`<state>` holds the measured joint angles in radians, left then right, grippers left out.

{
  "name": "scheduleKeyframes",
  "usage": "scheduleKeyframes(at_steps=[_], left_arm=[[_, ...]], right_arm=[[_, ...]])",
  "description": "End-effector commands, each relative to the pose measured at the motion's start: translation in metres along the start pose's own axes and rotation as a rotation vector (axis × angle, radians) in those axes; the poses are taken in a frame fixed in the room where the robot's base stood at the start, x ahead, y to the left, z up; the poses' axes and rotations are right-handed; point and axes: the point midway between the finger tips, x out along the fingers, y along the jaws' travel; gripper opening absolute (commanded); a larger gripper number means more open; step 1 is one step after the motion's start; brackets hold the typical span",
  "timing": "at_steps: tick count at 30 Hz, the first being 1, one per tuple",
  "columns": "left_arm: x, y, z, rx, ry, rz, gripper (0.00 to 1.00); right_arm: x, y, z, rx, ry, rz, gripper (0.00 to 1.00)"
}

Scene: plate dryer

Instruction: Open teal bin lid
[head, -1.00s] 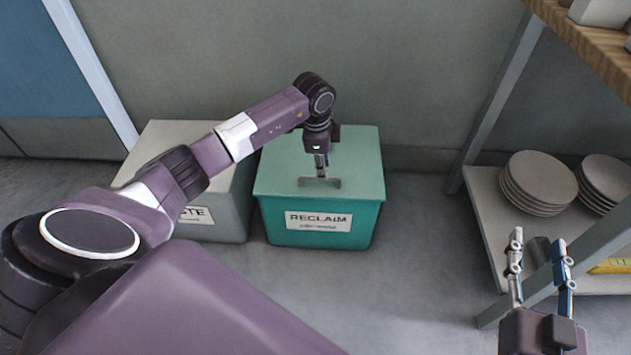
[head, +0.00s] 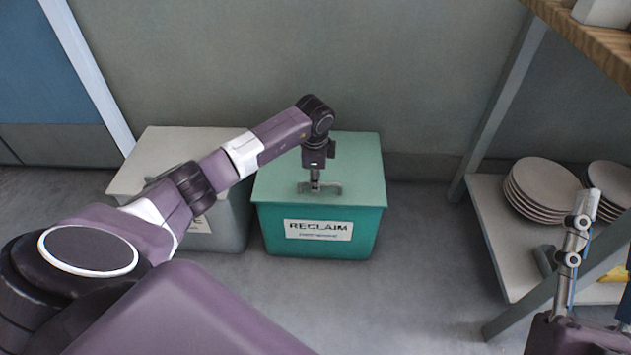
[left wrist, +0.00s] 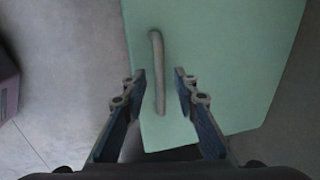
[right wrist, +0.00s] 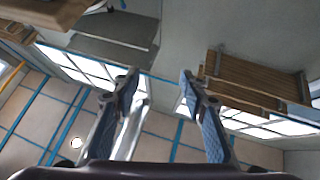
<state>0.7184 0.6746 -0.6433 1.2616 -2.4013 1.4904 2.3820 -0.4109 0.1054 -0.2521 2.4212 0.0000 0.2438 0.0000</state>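The teal bin (head: 320,246) stands on the floor against the wall, with a white RECLAIM label on its front. Its pale green lid (head: 350,165) is shut and carries a grey bar handle (head: 332,190). My left gripper (head: 315,188) points down over the lid at the handle. In the left wrist view the left gripper (left wrist: 160,82) is open, with the handle (left wrist: 157,70) between its fingers; I cannot tell contact. My right gripper (right wrist: 158,80) is open and empty, at the lower right of the head view.
A grey bin (head: 215,232) with a pale lid stands directly left of the teal bin. A shelf rack (head: 490,225) with stacked plates (head: 540,190) is at the right. The floor in front of the teal bin is clear.

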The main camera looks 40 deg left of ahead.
Motion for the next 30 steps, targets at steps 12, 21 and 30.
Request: scheduleKeyframes(at_steps=[12, 21, 30], left_arm=[[0.007, 0.0, 0.0, 0.0, 0.0, -0.001, 0.27], [0.007, 0.0, 0.0, 0.0, 0.001, -0.001, 0.03], [0.007, 0.0, 0.0, 0.0, 0.001, -0.001, 0.0]], right_arm=[[-0.001, -0.002, -0.015, 0.003, 0.069, -0.003, 0.4], [-0.001, -0.001, -0.015, 0.003, 0.068, -0.002, 0.4], [-0.001, -0.001, -0.014, 0.002, 0.067, -0.002, 0.4]])
